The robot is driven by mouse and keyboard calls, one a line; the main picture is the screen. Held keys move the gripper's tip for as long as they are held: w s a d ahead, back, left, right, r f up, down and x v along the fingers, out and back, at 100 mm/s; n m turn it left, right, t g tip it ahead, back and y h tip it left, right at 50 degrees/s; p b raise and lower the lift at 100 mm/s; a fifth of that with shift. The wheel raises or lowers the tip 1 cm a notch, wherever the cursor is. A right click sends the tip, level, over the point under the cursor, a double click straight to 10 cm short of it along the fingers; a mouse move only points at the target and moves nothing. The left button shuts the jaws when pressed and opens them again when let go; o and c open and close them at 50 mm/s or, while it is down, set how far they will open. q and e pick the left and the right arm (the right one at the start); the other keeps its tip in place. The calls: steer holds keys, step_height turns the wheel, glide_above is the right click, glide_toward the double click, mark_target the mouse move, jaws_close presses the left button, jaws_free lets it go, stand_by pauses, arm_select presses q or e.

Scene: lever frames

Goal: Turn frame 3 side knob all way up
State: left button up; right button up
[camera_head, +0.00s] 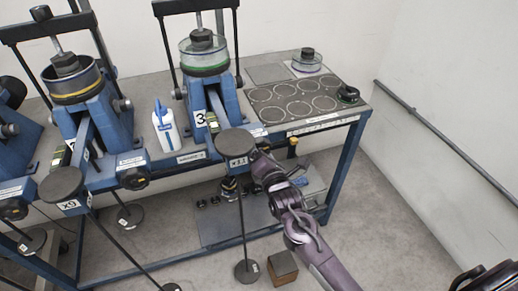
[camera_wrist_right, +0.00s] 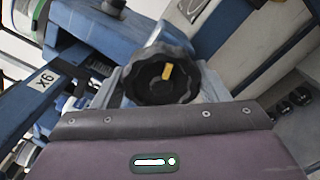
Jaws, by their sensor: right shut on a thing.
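Frame 3 (camera_head: 211,100) is the blue lever frame with a "3" label in the middle of the head view, bearing a glass dish with a green band (camera_head: 204,65). My right gripper (camera_head: 262,162) is at the right of the frame's front end, beside the dark round weight (camera_head: 236,142). In the right wrist view the side knob (camera_wrist_right: 155,88) is a black, lobed wheel with a yellow mark pointing upward in the picture. The grey jaws are shut on the knob, one at each side. In the head view the arm hides the knob. My left gripper is out of view.
A second blue frame (camera_head: 100,125) stands to the left, with a white bottle (camera_head: 165,128) between the two. The bench's right end has a plate with several round marks (camera_head: 300,97). A brown block (camera_head: 283,266) lies on the floor.

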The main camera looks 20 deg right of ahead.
steer(key=shift+d+f+m+b, duration=0.1)
steer(key=shift+f+m+b, duration=0.25)
steer(key=shift+m+b, duration=0.05)
steer(key=o, duration=1.2)
steer(key=shift+w+r, duration=0.1)
steer(key=shift+r, duration=0.1)
steer(key=shift+r+p, duration=0.1)
steer(key=shift+p, duration=0.2)
steer(key=shift+s+p, duration=0.3)
steer(key=shift+s, duration=0.1)
steer(key=s+p, duration=0.3)
steer(key=s, duration=0.2)
steer(key=shift+s, duration=0.15)
steer(key=shift+o, duration=0.4)
